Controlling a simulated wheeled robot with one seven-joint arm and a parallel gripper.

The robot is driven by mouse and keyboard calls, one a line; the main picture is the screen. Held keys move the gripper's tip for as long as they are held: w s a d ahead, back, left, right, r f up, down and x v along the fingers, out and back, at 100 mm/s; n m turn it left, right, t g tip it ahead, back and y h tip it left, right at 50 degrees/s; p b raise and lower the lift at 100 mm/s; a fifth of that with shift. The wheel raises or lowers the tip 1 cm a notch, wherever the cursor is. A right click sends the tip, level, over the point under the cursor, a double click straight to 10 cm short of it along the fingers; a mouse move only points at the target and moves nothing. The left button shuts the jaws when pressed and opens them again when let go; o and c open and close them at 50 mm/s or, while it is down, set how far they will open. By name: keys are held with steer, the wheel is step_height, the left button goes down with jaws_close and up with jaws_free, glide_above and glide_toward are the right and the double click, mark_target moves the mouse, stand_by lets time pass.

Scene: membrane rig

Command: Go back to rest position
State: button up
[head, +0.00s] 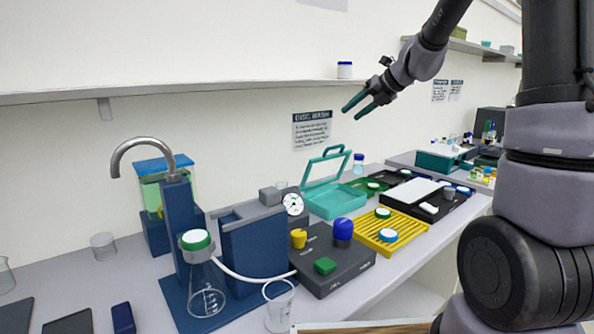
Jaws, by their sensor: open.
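My gripper (359,105) is open, with its two green fingers apart and nothing between them. It is raised high above the bench, in front of the wall and below the level of the shelf jar. My dark and grey arm (428,52) reaches in from the upper right. The gripper touches nothing that I can see.
Below stand a membrane rig (253,245) with a flask (206,298), an open teal case (336,201), a yellow rack (402,240) and a dark block with coloured knobs (330,265). A wall shelf (180,88) holds a small jar (344,70). The air around the gripper is clear.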

steer(key=s+r+n+g+h, duration=0.1)
steer(key=s+r+n, duration=0.2)
steer(key=s+n, duration=0.55)
steer(key=s+r+n+h, duration=0.1)
steer(key=s+r+n, duration=0.1)
steer(key=s+n, duration=0.65)
steer(key=s+d+f+n+h, duration=0.1)
steer(key=s+d+n, duration=0.1)
steer(key=s+n, duration=0.4)
steer(key=s+d+f+n+h, duration=0.1)
steer(key=s+d+n+h, duration=0.1)
steer(key=s+n, duration=0.5)
steer(key=shift+s+d+n, duration=0.3)
steer(key=shift+s+d, duration=0.15)
steer(key=shift+s, duration=0.35)
steer(key=shift+a, duration=0.1)
